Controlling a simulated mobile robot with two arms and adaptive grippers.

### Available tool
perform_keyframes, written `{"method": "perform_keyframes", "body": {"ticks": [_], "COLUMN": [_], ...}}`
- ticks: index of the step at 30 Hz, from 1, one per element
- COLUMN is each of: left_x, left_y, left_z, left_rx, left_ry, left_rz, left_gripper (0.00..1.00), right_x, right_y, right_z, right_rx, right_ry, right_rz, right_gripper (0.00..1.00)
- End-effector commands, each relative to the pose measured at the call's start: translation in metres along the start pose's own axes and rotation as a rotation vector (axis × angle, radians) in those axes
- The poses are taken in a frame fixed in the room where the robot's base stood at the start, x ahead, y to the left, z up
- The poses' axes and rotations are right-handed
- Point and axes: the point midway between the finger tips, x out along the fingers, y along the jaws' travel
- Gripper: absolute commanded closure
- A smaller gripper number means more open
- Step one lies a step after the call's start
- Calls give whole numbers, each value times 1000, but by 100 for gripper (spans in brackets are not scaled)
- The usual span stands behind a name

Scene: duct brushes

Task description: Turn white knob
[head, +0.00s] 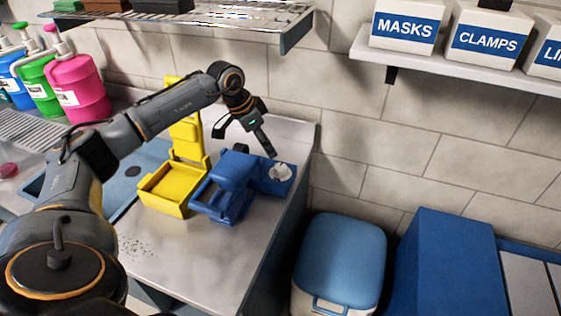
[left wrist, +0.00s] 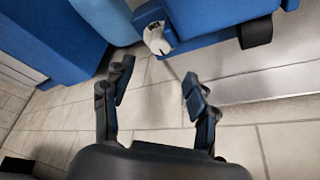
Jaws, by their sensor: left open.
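The white knob (head: 281,172) sits on a blue plate at the right end of the blue device (head: 232,186), near the counter's right edge. In the left wrist view the knob (left wrist: 157,38) shows at the top, beyond the fingertips, on the blue device (left wrist: 225,25). My left gripper (head: 270,152) is just above and slightly left of the knob in the head view, pointing down. In the left wrist view my left gripper (left wrist: 158,78) has its two fingers spread wide with nothing between them. My right gripper is not in view.
A yellow device (head: 165,188) stands left of the blue one on the metal counter (head: 195,260). Pink (head: 78,88), green and blue bottles stand at the back left. A blue-lidded bin (head: 343,258) and a blue box (head: 447,265) stand right of the counter. Shelves hang above.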

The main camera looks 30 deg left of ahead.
Motion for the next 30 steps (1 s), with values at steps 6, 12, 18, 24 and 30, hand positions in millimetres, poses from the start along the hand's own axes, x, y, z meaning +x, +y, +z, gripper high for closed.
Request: {"method": "perform_keyframes", "body": {"ticks": [6, 12, 18, 24, 30], "left_x": [47, 83, 102, 105, 105], "left_y": [2, 1, 1, 0, 0], "left_z": [-1, -1, 0, 0, 0], "left_rx": [-1, -1, 1, 1, 1], "left_ry": [-3, -1, 0, 0, 0], "left_rz": [4, 3, 1, 1, 0], "left_gripper": [42, 42, 42, 42, 56], "right_x": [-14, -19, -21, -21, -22], "right_y": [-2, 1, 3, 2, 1], "right_z": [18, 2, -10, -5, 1], "right_rx": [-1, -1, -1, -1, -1], "right_ry": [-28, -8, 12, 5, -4], "right_rz": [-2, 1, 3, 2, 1], "right_gripper": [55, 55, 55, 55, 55]}}
